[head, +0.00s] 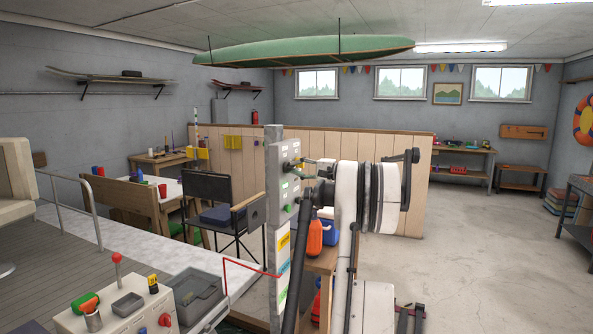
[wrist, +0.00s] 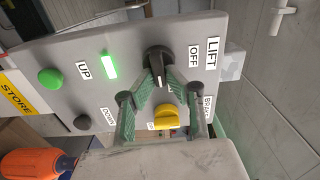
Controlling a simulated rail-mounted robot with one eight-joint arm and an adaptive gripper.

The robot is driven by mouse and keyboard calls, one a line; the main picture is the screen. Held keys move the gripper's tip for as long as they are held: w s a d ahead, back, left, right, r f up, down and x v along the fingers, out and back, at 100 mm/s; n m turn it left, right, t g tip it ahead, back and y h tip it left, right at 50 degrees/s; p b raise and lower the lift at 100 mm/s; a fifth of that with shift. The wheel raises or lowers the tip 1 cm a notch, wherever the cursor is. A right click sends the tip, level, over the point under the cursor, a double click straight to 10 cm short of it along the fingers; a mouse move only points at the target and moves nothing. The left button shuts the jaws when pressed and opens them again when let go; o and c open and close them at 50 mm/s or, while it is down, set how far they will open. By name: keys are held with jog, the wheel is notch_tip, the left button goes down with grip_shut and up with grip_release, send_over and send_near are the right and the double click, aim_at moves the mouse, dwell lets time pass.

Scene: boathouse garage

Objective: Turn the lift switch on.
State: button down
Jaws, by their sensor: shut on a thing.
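The lift switch (wrist: 158,58) is a black rotary knob with a white mark on a grey control panel (wrist: 135,45), beside the OFF and LIFT labels in the wrist view. The white mark is at the knob's lower end in the picture; I cannot tell which setting it points to. My gripper (wrist: 161,84) has its green fingers closed on the knob from both sides. In the head view my gripper (head: 310,168) reaches the panel (head: 283,178) on its post, and the knob is too small to make out.
A yellow knob (wrist: 167,115) sits between my fingers, near a partly hidden label. A lit green lamp (wrist: 110,65), a green button (wrist: 50,78) and a dark button (wrist: 82,122) are on the same panel. An orange bottle (head: 315,237) stands on a bench below.

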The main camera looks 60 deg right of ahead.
jog(key=shift+m, duration=0.3)
jog(key=c, duration=1.8)
grip_release()
jog(key=shift+o, duration=0.2)
jog(key=shift+s, duration=0.1)
jog(key=s, duration=1.1)
jog(key=shift+s+d, duration=0.2)
jog(key=shift+s, duration=0.2)
